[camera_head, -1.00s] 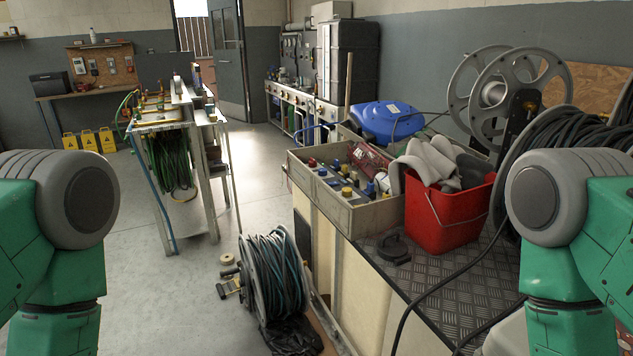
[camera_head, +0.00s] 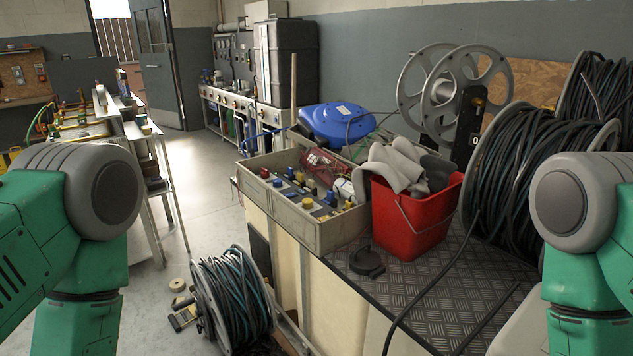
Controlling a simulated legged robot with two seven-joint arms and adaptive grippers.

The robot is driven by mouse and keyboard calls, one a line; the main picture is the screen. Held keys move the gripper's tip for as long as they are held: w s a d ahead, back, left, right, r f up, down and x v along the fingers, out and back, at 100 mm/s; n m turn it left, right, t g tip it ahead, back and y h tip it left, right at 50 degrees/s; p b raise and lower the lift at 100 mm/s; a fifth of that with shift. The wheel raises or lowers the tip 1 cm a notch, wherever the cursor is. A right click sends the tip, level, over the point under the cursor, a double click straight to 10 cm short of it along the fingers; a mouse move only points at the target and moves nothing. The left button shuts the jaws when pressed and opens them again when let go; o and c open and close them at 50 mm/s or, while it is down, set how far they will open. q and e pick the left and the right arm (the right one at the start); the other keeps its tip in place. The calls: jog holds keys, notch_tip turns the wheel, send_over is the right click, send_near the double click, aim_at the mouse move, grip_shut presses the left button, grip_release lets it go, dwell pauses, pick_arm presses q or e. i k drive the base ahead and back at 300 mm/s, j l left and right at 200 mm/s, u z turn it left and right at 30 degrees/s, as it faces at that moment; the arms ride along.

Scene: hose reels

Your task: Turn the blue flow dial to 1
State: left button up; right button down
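I cannot make out a blue flow dial with a readable scale. Small blue fittings (camera_head: 331,198) sit among red and yellow ones in an open grey crate (camera_head: 283,226) on the counter, but I cannot tell whether any is the dial. A back bench (camera_head: 240,106) along the wall has a row of small knobs, too small to read. My two green and grey arms show at the left and right edges of the picture. Neither gripper is in view.
A red bucket (camera_head: 412,222) with gloves and a round black object (camera_head: 367,262) stand on the counter's metal plate. A hose reel (camera_head: 232,302) stands on the floor before the counter. Clear floor lies between the left rack (camera_head: 152,188) and the counter.

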aim_at(277, 182)
jog(key=i+j+z, duration=0.15)
jog(key=j+z, duration=0.25)
jog(key=i+j+z, duration=0.1)
jog(key=j+z, duration=0.75)
jog(key=i, duration=0.05)
